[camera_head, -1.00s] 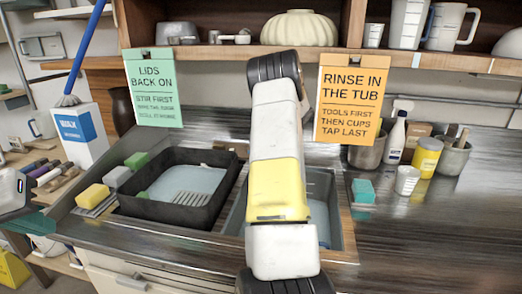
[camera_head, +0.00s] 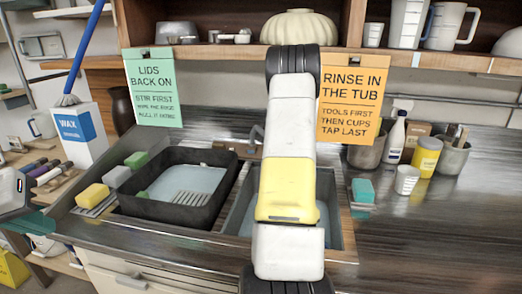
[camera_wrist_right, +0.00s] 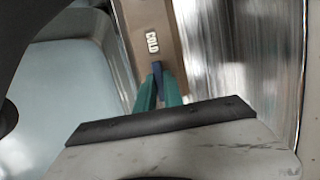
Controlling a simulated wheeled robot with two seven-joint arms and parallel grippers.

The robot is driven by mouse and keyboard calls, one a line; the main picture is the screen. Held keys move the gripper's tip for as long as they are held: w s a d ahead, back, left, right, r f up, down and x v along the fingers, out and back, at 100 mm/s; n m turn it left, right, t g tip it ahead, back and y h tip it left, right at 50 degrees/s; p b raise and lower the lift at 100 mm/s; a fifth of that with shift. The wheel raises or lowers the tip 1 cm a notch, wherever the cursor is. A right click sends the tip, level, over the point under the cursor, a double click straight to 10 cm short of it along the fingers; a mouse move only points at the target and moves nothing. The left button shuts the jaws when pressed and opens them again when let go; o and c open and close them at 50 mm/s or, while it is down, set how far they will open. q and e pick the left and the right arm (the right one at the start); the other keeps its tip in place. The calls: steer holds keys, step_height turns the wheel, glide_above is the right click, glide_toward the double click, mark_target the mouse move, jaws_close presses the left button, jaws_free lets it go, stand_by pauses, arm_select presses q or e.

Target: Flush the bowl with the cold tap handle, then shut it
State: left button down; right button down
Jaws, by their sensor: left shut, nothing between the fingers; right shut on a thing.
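In the right wrist view my right gripper (camera_wrist_right: 158,88) has its teal fingers closed on a narrow dark blue handle (camera_wrist_right: 157,74). A white COLD label (camera_wrist_right: 152,42) is on the brown strip just beyond it. The sink bowl (camera_wrist_right: 65,85), pale blue inside a metal rim, lies to the left there. In the head view the sink bowl (camera_head: 234,218) is partly covered by my right arm, which also hides the right gripper and handle. Part of a metal tap (camera_head: 256,138) shows behind it. My left gripper (camera_head: 38,222) is shut and empty at the left edge.
A black tub (camera_head: 150,208) stands left of the bowl, with sponges (camera_head: 92,196) beside it. Right are a teal sponge (camera_head: 363,190), a small white cup (camera_head: 407,179), a yellow jar (camera_head: 426,157) and a spray bottle (camera_head: 396,135). The right counter front is clear.

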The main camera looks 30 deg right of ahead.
stand_by(0.3)
steer(key=c, duration=1.5)
jaws_free()
steer(key=shift+o, duration=0.2)
steer(key=v, duration=0.7)
steer(key=shift+s+r, duration=0.2)
steer(key=shift+r, duration=0.15)
steer(key=shift+s+a, duration=0.1)
steer(key=shift+a, duration=0.05)
